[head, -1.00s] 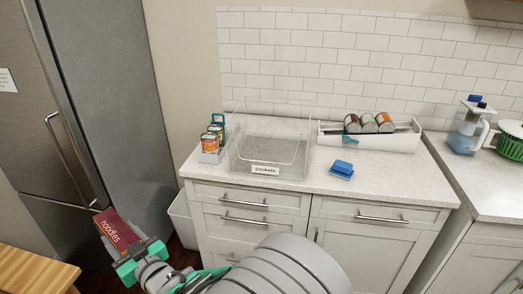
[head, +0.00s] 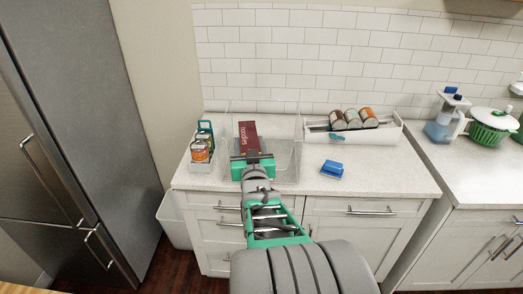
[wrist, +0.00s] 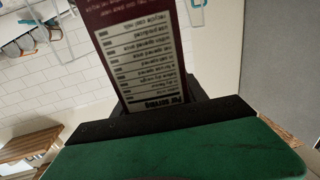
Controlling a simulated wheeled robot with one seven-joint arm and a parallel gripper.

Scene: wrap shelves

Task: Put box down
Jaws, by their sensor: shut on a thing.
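A dark red noodles box (head: 249,138) is held in my gripper (head: 251,158), which is shut on its near end. In the head view the box points away from me, over the clear packets bin (head: 285,172) on the counter. Whether it is inside the bin or above it is hard to tell. In the wrist view the box (wrist: 145,50) rises from between my dark jaws (wrist: 160,120), with its printed panel facing the camera. My gripper and arm hide the bin's label and much of its front.
A small caddy with cans (head: 201,150) stands close to the left of the bin. A white tray with several cans (head: 352,133) is at the right. A blue sponge (head: 332,169) lies on the counter (head: 385,175), which has free room to its right.

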